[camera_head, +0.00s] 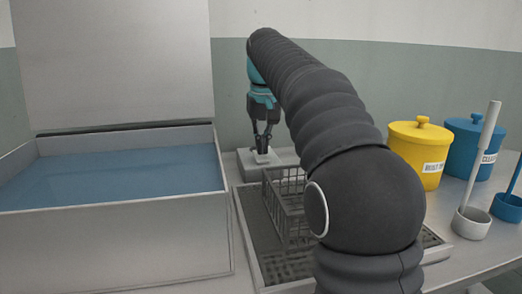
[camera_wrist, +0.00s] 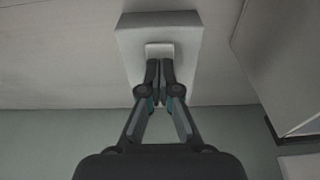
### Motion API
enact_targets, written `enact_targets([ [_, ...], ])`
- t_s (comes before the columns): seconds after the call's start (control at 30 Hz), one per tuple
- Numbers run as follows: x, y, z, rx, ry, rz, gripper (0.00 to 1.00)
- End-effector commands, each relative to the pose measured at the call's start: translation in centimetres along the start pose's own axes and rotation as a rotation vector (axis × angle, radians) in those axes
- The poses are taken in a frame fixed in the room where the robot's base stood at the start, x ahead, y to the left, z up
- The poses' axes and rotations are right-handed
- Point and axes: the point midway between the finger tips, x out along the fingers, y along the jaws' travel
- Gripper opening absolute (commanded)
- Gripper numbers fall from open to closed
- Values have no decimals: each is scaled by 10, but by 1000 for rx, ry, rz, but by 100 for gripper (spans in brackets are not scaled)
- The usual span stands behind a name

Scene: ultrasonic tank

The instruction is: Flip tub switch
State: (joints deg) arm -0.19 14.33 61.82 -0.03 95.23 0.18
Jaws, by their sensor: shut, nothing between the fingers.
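The switch is a small white rocker (camera_wrist: 159,50) on a pale box (camera_wrist: 188,27) on the table by the wall. In the head view the switch box (camera_head: 283,156) stands just right of the tub (camera_head: 110,242). The tub is a grey open tank with blue liquid and a raised lid. My gripper (camera_wrist: 160,63) is shut and empty, its fingertips together at the near edge of the rocker. In the head view my gripper (camera_head: 263,150) points down onto the switch. Whether the tips touch it, and which way the rocker is tilted, I cannot tell.
A wire basket (camera_head: 286,200) stands on a dark drain tray (camera_head: 250,244), partly behind my arm. A yellow canister (camera_head: 418,145), a blue canister (camera_head: 462,143) and brushes in a white holder (camera_head: 470,224) and a blue holder (camera_head: 508,207) stand at the right.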

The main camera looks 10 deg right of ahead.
Motion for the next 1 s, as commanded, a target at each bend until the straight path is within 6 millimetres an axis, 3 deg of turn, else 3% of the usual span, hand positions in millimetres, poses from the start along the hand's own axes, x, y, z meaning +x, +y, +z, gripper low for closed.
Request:
enact_targets([
  [0.8, -53, 0, -8, 0, 1, 0, 0],
  [1.0, -56, 0, -8, 0, -1, 0, 0],
])
